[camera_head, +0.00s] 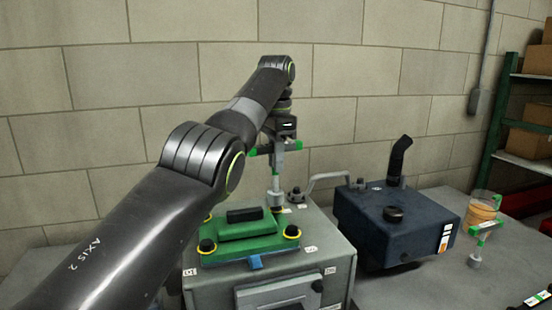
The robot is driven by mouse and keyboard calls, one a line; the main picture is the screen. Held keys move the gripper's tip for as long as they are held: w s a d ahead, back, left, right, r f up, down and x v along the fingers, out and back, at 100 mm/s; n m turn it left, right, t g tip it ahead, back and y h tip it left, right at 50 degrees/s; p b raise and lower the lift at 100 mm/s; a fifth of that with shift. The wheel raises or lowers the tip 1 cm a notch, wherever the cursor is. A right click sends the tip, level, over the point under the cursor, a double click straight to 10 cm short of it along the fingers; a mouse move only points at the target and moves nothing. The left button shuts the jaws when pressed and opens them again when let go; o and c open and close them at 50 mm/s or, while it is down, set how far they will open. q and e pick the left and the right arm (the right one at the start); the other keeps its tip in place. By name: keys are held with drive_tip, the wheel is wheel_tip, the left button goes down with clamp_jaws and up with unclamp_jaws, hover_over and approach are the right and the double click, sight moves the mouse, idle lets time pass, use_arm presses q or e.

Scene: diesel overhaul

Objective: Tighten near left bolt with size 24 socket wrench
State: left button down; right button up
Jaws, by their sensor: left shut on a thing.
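My left gripper (283,138) is shut on the handle of a grey T-shaped socket wrench (275,182) with green handle ends. The wrench is upright, with its lower end at the far right corner of the green cover (250,245); whether it sits on the bolt there cannot be told. The near left bolt (207,246) is a dark head in a yellow ring on the cover's near left corner, apart from the wrench. The near right bolt (292,231) looks alike. A second T-shaped wrench (476,256) stands at the right. Size marks are unreadable. My right gripper is out of view.
The cover lies on a grey engine block (340,262). A dark blue tank (385,235) with a black spout stands right of it, and an orange container (480,212) is farther right. A green-ended tool (535,299) lies at bottom right. Bare table lies between.

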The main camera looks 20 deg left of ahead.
use_arm(q)
drive_tip(key=n, duration=0.5)
drive_tip(key=shift+n, duration=2.9)
